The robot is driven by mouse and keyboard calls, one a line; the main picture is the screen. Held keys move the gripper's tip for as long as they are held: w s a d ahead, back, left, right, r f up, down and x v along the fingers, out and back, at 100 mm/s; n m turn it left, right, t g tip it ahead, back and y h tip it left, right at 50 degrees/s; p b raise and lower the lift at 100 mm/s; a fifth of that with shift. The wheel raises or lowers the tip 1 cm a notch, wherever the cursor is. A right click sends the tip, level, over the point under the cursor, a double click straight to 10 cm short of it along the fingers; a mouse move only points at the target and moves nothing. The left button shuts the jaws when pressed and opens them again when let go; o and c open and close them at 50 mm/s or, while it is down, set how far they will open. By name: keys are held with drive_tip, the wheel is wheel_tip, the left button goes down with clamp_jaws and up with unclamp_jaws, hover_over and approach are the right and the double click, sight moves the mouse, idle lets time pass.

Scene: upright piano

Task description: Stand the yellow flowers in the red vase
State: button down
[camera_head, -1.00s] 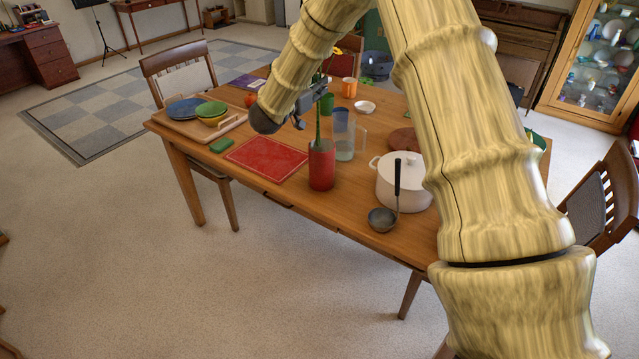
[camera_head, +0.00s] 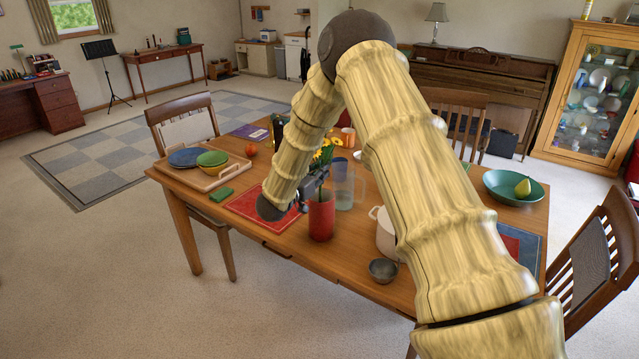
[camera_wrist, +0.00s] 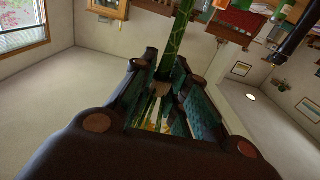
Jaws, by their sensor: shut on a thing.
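The red vase (camera_head: 321,220) stands upright near the front edge of the wooden table. The yellow flowers (camera_head: 324,154) show just above it, partly hidden by my arm. My gripper (camera_head: 318,179) is low beside the vase's mouth, shut on the green stem. In the wrist view my gripper (camera_wrist: 165,82) has its fingers around the stem (camera_wrist: 180,38). The stem's lower end is not clearly visible, and I cannot tell how deep it sits in the vase.
A clear pitcher (camera_head: 344,190) stands right behind the vase. A red mat (camera_head: 245,205) lies left. A tray (camera_head: 200,178) with plates and a green bowl (camera_head: 512,188) are farther out.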

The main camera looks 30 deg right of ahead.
drive_tip(key=shift+f+p, duration=0.45)
drive_tip(key=shift+f, duration=1.75)
drive_tip(key=c, duration=1.4)
unclamp_jaws()
